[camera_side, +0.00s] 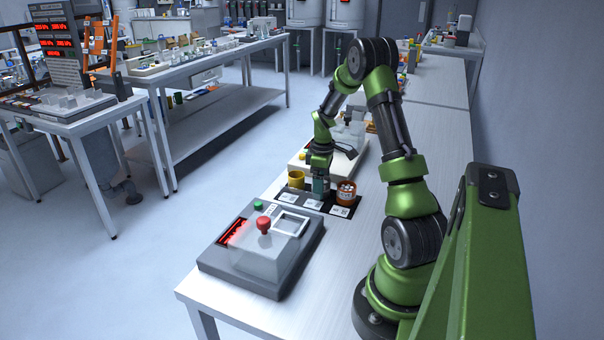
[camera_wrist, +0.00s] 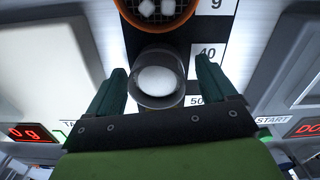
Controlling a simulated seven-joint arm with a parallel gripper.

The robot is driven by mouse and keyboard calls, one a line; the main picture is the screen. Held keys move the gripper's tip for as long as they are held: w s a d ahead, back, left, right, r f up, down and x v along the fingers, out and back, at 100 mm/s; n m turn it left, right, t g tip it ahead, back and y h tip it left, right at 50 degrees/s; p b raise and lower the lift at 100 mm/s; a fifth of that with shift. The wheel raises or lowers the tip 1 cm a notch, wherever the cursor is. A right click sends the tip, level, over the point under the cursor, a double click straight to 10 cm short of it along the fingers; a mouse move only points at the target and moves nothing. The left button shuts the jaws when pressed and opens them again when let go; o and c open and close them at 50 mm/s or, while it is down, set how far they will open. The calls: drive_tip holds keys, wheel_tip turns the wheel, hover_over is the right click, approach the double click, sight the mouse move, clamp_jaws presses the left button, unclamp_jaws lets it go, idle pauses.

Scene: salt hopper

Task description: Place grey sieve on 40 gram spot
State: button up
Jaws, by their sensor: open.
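The grey sieve (camera_wrist: 178,98) shows in the wrist view as a round cup with white salt inside. It is between the two fingers of my gripper (camera_wrist: 162,68), which are open, with a gap visible on each side. It is on or just above the black strip (camera_wrist: 205,25), beside the white "40" label (camera_wrist: 208,54); I cannot tell whether it touches the strip. A "50" label (camera_wrist: 196,100) shows lower down. In the side view my gripper (camera_side: 320,186) is low over the strip's middle and largely hides the grey sieve.
An orange sieve (camera_side: 346,193) with white lumps stands right of my gripper, and a yellow sieve (camera_side: 296,180) stands left. A grey machine (camera_side: 262,246) with a clear cover and red knob is in front; a pale machine (camera_side: 334,154) stands behind.

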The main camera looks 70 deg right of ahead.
wheel_tip(320, 180, up, 12)
drive_tip(key=w+a+r+t, duration=0.1)
drive_tip(key=w+a+r, duration=0.2)
drive_tip(key=a+r, duration=0.35)
drive_tip(key=s+a+r+m+t, duration=0.1)
drive_tip(key=s+a+m+t, duration=0.1)
drive_tip(key=a, duration=0.8)
drive_tip(key=s+a+r+m+t+y, duration=0.1)
drive_tip(key=s+a+r+m+t, duration=0.1)
drive_tip(key=a, duration=0.8)
drive_tip(key=s+a+r+m+t+y, duration=0.1)
drive_tip(key=s+a, duration=0.3)
drive_tip(key=a, duration=0.6)
drive_tip(key=shift+a+r+m+t, duration=0.15)
drive_tip(key=shift+m+t, duration=0.25)
drive_tip(key=shift+t, duration=0.2)
